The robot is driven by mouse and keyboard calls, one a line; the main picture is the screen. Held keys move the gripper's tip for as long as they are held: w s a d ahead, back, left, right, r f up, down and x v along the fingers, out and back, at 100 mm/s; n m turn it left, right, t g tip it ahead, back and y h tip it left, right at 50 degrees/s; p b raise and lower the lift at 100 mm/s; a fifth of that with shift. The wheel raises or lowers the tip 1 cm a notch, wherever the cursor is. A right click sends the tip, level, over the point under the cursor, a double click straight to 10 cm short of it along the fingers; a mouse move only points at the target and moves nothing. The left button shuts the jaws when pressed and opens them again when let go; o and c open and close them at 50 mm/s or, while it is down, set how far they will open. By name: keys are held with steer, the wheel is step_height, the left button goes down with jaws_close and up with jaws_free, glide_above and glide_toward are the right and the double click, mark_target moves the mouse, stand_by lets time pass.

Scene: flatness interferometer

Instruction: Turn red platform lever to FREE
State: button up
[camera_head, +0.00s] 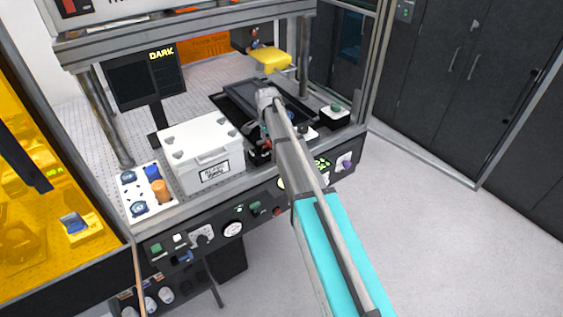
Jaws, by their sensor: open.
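My arm reaches from the lower right up over the bench edge. My gripper (259,152) is small and dark, partly hidden by my arm, beside the right side of the white box and above the front rail. It is open, with nothing seen in it. A small red control (277,211) shows on the dark front panel (258,225), just left of my arm and below the gripper. I cannot tell whether it is the platform lever, and its position and any FREE label are unreadable. My arm hides part of the panel.
A white lidded box (201,150) stands on the bench left of my gripper. A white tray (147,192) with blue and orange items lies further left. Behind are a black tray (236,103), a yellow block (271,60) and a screen reading DARK (146,77). Floor at right is clear.

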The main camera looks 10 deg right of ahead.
steer(key=shift+w+a, duration=0.1)
steer(key=shift+w+a+n, duration=0.2)
steer(key=shift+w+n, duration=0.1)
steer(key=shift+n, duration=0.65)
steer(key=shift+w+a+n, duration=0.2)
steer(key=shift+w+n, duration=0.1)
steer(key=shift+n, duration=0.65)
steer(key=n, duration=0.1)
steer(key=a+n, duration=0.1)
steer(key=n, duration=0.1)
steer(key=shift+w, duration=0.4)
step_height(320, 180, up, 14)
steer(key=p, duration=1.4)
steer(key=s+d+f+n+b, duration=0.2)
steer(key=s+f+b, duration=0.1)
steer(key=s, duration=0.7)
steer(key=s+d+f+n+b, duration=0.2)
steer(key=s+f+b, duration=0.2)
steer(key=s, duration=0.7)
steer(key=s+d+f+n+b, duration=0.1)
steer(key=s+f+b, duration=0.3)
steer(key=s, duration=0.7)
steer(key=shift+d+f+n, duration=0.15)
steer(key=shift+d+n, duration=0.25)
steer(key=shift+d, duration=0.15)
steer(key=shift+s+d+f+b, duration=0.1)
steer(key=shift+s+f+b, duration=0.1)
steer(key=shift+s+b, duration=0.25)
